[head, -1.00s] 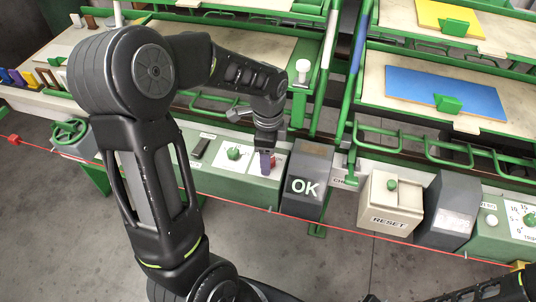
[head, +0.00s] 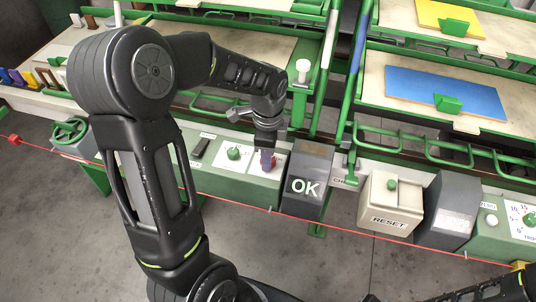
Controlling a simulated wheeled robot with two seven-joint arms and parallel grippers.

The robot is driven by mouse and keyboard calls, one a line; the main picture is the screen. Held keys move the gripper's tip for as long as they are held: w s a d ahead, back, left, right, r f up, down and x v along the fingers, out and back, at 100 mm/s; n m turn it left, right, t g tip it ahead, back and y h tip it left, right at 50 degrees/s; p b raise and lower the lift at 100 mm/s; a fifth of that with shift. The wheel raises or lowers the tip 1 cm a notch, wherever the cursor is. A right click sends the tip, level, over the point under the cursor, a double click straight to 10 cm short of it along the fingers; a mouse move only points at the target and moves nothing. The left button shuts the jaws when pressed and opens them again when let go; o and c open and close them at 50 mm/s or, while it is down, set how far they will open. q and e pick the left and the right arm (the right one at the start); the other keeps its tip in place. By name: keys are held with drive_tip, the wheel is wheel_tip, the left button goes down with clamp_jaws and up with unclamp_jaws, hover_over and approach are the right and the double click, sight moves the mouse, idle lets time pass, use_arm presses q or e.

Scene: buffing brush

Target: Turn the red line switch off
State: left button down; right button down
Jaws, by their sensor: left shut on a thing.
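The red switch (head: 274,161) is a small red piece on a white plate on the green front panel, left of the grey box marked OK. My left gripper (head: 266,160) points down onto it from above. Its fingers are shut on the red switch and hide most of it. I cannot tell the switch's exact position. My right gripper is not in view; only part of my right arm shows at the lower right.
The RESET box (head: 390,203) and a grey box (head: 447,212) are further right. A thin red line (head: 235,203) runs along the panel front.

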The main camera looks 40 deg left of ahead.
use_arm(q)
drive_tip(key=shift+n, duration=0.5)
drive_tip(key=n, duration=0.3)
drive_tip(key=shift+n+b, duration=0.3)
drive_tip(key=n, duration=0.4)
drive_tip(key=shift+n, duration=0.3)
drive_tip(key=n+b, duration=0.1)
drive_tip(key=n, duration=0.7)
drive_tip(key=shift+n, duration=0.3)
drive_tip(key=c, duration=0.9)
unclamp_jaws()
drive_tip(key=shift+r, duration=0.1)
